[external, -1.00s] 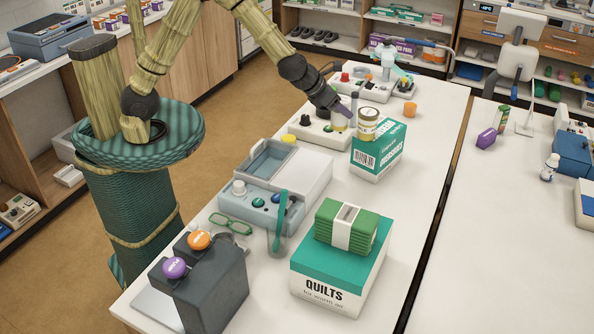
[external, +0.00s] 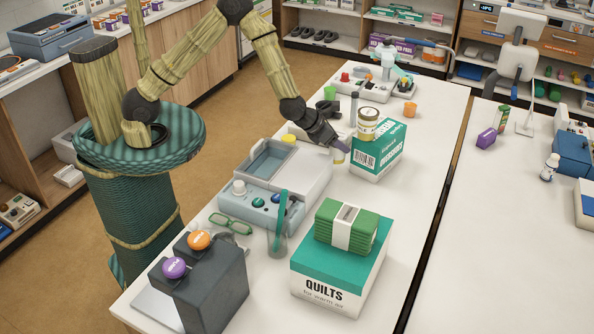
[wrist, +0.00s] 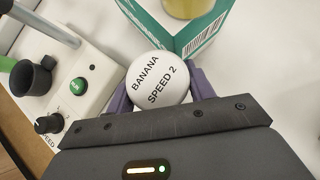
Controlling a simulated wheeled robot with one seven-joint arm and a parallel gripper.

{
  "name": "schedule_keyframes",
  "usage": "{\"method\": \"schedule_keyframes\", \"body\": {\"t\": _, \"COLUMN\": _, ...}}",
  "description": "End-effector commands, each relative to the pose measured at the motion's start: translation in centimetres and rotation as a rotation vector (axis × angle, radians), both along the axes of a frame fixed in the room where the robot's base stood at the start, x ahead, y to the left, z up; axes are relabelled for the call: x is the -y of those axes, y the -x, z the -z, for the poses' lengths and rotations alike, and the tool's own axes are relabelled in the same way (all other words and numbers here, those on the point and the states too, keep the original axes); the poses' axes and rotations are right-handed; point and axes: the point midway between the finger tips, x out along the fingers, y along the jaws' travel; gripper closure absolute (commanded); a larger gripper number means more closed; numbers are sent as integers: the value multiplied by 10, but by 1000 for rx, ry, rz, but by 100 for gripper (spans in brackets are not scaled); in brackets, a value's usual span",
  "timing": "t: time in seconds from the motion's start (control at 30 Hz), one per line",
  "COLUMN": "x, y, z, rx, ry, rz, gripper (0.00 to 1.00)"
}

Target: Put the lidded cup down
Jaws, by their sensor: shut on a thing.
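The lid hides most of the cup in the wrist view. I cannot tell whether its base touches the white table (external: 320,185).
The teal and white box (external: 378,152) with a jar (external: 368,124) on it stands close to the right. A white device with a green button (wrist: 78,86), a black holder and a metal rod is at the left. Bare table lies in front of the box.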

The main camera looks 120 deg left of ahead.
Motion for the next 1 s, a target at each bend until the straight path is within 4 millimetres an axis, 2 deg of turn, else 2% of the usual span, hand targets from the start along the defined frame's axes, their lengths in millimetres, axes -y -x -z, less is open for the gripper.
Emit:
{"method": "schedule_keyframes", "body": {"t": 0.2, "x": 0, "y": 0, "z": 30, "rx": -2, "ry": 3, "rz": -1, "gripper": 80}}
{"method": "schedule_keyframes", "body": {"t": 0.27, "x": 0, "y": 0, "z": 34, "rx": -1, "ry": 2, "rz": -1, "gripper": 80}}
{"method": "schedule_keyframes", "body": {"t": 0.67, "x": 0, "y": 0, "z": 39, "rx": 1, "ry": 1, "rz": -1, "gripper": 80}}
{"method": "schedule_keyframes", "body": {"t": 0.7, "x": 0, "y": 0, "z": 38, "rx": 0, "ry": 1, "rz": -1, "gripper": 39}}
{"method": "schedule_keyframes", "body": {"t": 0.77, "x": 0, "y": 0, "z": 38, "rx": 0, "ry": 1, "rz": -1, "gripper": 27}}
{"method": "schedule_keyframes", "body": {"t": 1.0, "x": 0, "y": 0, "z": 38, "rx": 0, "ry": 1, "rz": -1, "gripper": 25}}
